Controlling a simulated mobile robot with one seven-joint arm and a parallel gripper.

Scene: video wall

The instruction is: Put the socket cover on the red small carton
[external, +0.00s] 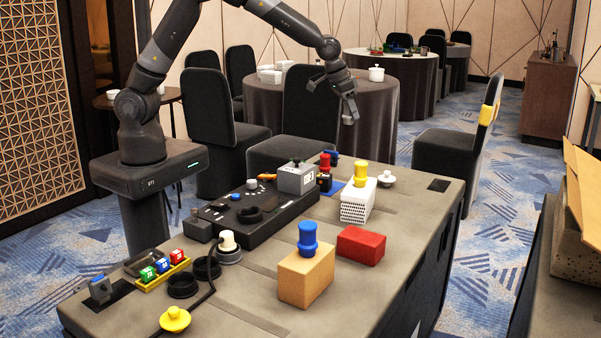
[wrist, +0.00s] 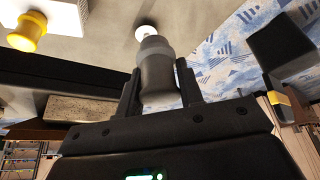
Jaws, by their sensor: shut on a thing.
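My gripper (external: 348,98) is shut on a grey, stepped round piece, which looks like the socket cover. It is raised above the far end of the table, well clear of the tabletop. In the wrist view the grey piece (wrist: 157,72) sits between the two dark fingers of my gripper (wrist: 158,88). The red small carton (external: 361,245) lies on the table right of the tan carton. Its top is bare. The gripper is above and behind it, far from touching. The red carton is not visible in the wrist view.
A tan carton (external: 306,278) bears a blue knob piece (external: 308,238). A white carton (external: 357,204) bears a yellow one (external: 361,172). A white knobbed lid (external: 386,179) lies at the far end. A black console (external: 245,211) with a grey box (external: 296,178) fills the left side.

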